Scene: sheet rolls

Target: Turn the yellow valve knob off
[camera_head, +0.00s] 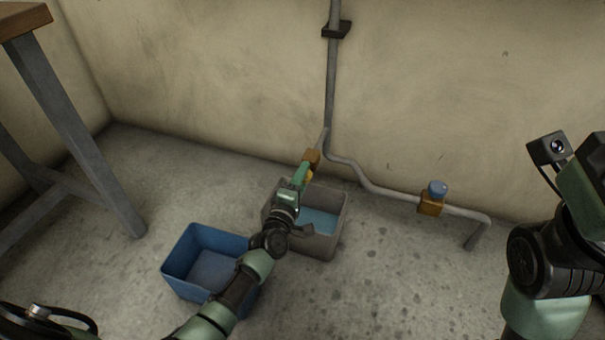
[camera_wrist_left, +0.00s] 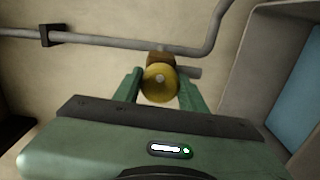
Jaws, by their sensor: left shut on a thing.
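The yellow valve knob (camera_wrist_left: 160,82) sits on a brown valve body (camera_wrist_left: 159,57) on the grey pipe. In the head view a little of the knob (camera_head: 310,175) shows beside the brown valve body (camera_head: 312,157), above the grey bin. My left gripper (camera_head: 305,174) reaches to it from the front. In the left wrist view its two green fingers (camera_wrist_left: 160,85) stand on either side of the knob and are shut on it. My right arm is at the right edge of the head view; its fingertips are not visible.
A grey bin (camera_head: 334,225) with blue water stands under the valve. A blue empty bin (camera_head: 178,262) stands to its left. A blue knob (camera_head: 437,188) sits on another valve to the right. A table leg (camera_head: 85,135) is at the left. The floor at right is clear.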

